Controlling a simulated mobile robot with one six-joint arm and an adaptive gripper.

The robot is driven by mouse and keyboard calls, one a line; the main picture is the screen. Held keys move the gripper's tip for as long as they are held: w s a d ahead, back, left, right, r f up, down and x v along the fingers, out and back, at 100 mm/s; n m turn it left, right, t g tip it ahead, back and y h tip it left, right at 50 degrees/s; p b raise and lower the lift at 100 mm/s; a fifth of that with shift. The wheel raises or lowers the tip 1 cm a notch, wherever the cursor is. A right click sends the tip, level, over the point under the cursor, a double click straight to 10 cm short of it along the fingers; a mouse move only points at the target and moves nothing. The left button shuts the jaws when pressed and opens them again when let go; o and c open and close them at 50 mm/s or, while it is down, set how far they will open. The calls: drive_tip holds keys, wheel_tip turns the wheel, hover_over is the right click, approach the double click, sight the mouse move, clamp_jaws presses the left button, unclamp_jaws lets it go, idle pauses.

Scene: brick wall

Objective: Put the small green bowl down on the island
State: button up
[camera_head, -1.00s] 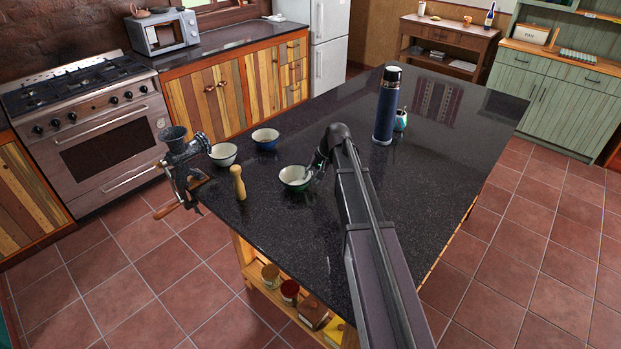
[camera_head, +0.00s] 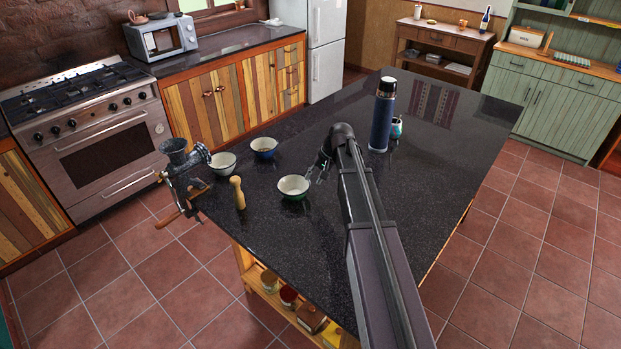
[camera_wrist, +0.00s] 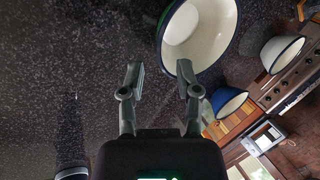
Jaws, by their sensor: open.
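The small green bowl (camera_head: 293,188), white inside, sits upright on the dark speckled island (camera_head: 310,240). My gripper (camera_head: 319,168) is just to its right, open and empty. In the wrist view the green bowl (camera_wrist: 205,32) is large at the top, beyond the fingers. My gripper (camera_wrist: 159,72) shows two spread fingers there with bare countertop between them. The right fingertip overlaps the bowl's near rim in the picture; I cannot tell whether it touches.
A pale bowl (camera_head: 222,163), a blue bowl (camera_head: 264,148), a wooden pestle (camera_head: 238,192) and a metal grinder (camera_head: 184,172) stand left of the green bowl. A dark blue flask (camera_head: 382,115) and a small cup (camera_head: 397,127) stand behind my arm. The island's right side is clear.

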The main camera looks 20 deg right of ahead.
drive_tip(key=p+v, duration=0.6)
drive_tip(key=v, duration=0.1)
drive_tip(key=shift+r, duration=0.25)
drive_tip(key=shift+d, duration=0.15)
drive_tip(key=shift+s, duration=0.1)
idle(0.5)
drive_tip(key=s+a+f+n+g+h, duration=0.1)
drive_tip(key=s+a, duration=0.4)
drive_tip(key=s, duration=0.6)
drive_tip(key=s+a+n+h, duration=0.3)
drive_tip(key=s+a, duration=0.2)
drive_tip(key=s, duration=0.7)
drive_tip(key=shift+f+g+h, duration=0.3)
drive_tip(key=shift+f+g, duration=0.1)
